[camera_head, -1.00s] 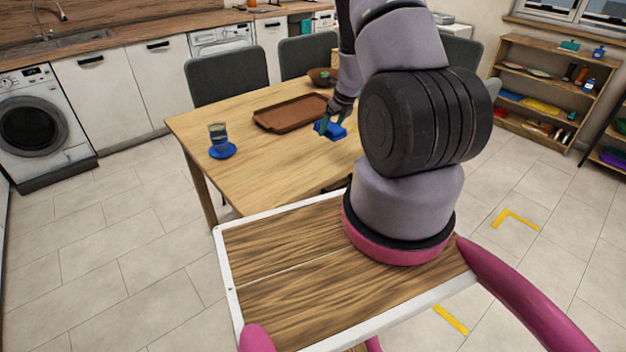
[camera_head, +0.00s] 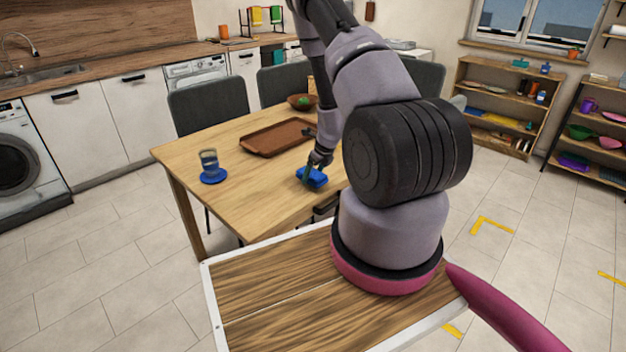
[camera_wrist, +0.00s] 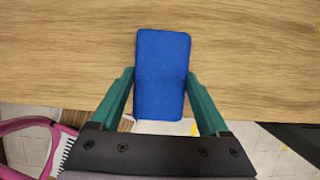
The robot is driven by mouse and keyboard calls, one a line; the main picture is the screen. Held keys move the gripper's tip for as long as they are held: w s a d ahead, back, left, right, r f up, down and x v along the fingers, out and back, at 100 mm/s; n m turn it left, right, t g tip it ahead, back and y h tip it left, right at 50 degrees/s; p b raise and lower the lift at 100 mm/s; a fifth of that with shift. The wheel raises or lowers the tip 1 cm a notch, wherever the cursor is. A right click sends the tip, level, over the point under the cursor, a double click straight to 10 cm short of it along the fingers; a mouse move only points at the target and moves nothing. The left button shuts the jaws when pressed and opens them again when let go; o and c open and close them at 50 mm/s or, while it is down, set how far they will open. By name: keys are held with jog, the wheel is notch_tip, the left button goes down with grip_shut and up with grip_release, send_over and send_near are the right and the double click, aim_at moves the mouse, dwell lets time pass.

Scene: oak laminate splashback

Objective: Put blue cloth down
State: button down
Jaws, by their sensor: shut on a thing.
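The blue cloth (camera_head: 314,177) is a folded blue pad at the near right part of the wooden table, with my gripper (camera_head: 308,174) at it. In the wrist view the cloth (camera_wrist: 162,70) lies between the green fingers of my gripper (camera_wrist: 161,85), which is shut on it. The cloth is upright in that picture, and its near end reaches past the table edge there. Whether its underside touches the table top is hard to tell.
Bare table top lies between the coaster and the cloth.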

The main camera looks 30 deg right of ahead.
jog(key=shift+f, duration=1.05)
jog(key=shift+f, duration=0.3)
grip_release()
jog(key=shift+s, duration=0.1)
